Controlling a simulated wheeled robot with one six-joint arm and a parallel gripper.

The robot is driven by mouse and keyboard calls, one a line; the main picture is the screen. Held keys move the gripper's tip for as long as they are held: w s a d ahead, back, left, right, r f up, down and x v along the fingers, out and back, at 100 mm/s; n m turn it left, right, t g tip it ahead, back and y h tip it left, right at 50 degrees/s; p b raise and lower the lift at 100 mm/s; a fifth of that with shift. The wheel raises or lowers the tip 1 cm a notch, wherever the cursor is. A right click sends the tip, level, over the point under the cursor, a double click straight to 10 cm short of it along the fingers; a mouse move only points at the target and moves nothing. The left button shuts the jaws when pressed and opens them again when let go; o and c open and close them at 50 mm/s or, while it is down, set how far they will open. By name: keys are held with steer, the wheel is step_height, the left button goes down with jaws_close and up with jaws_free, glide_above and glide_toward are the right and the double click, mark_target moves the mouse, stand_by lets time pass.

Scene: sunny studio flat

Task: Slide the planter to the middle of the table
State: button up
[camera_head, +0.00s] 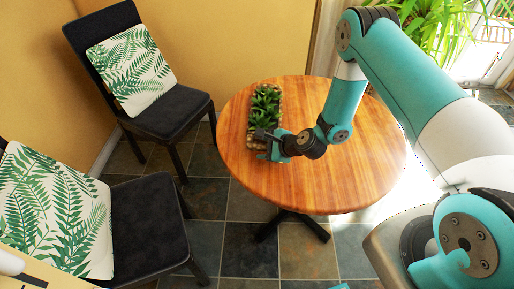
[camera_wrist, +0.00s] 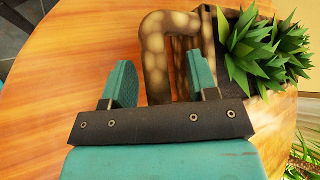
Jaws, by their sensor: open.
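The planter (camera_head: 278,113) is a long, narrow box with spiky green plants, standing upright on the round wooden table (camera_head: 345,165), left of its middle. In the wrist view, its brown, mottled, bent handle (camera_wrist: 154,60) sticks out from the near end. My gripper (camera_head: 266,146) is low at the planter's near end. In the wrist view, my gripper (camera_wrist: 160,85) is open, with one teal finger on each side of part of the handle. The right finger is close to the planter's end; I cannot tell whether it touches.
Two dark chairs with fern-print cushions (camera_head: 130,70) (camera_head: 55,210) stand left of the table. A leafy plant (camera_head: 440,25) is behind the table at the right. The tabletop right of the planter is clear apart from my arm above it.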

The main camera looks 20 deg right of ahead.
steer(key=shift+w, duration=0.1)
jaws_close()
stand_by(1.4)
